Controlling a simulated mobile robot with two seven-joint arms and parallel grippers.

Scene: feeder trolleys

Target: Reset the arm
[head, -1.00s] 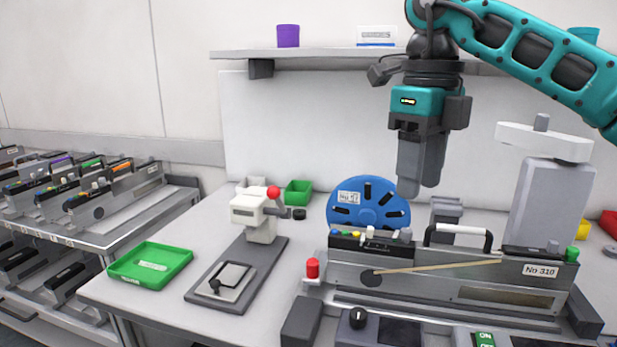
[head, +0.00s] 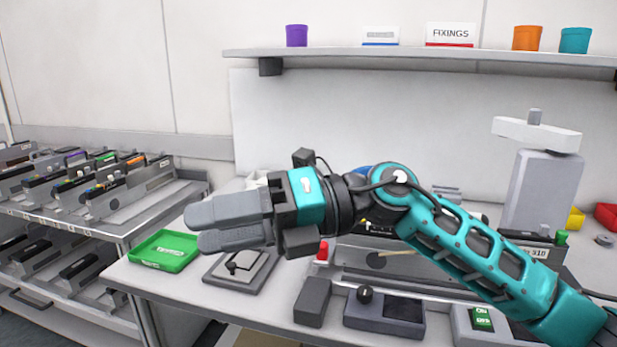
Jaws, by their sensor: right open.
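My right arm comes in from the lower right, and its teal and grey gripper (head: 190,230) points left in the middle of the head view. Its two grey fingers are a little apart with nothing between them. It hangs above the bench, in front of the small press with the grey base (head: 240,272), and hides the press's upper part. The arm also covers most of the feeder marked 310 (head: 390,262) and nearly all of the blue reel (head: 363,170). My left gripper is not in view.
A green tray (head: 164,251) lies at the bench's left end. A trolley (head: 120,232) with several feeders stands to the left. A shelf (head: 400,60) with cups and boxes runs along the back wall. A grey column machine (head: 541,190) stands at the right.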

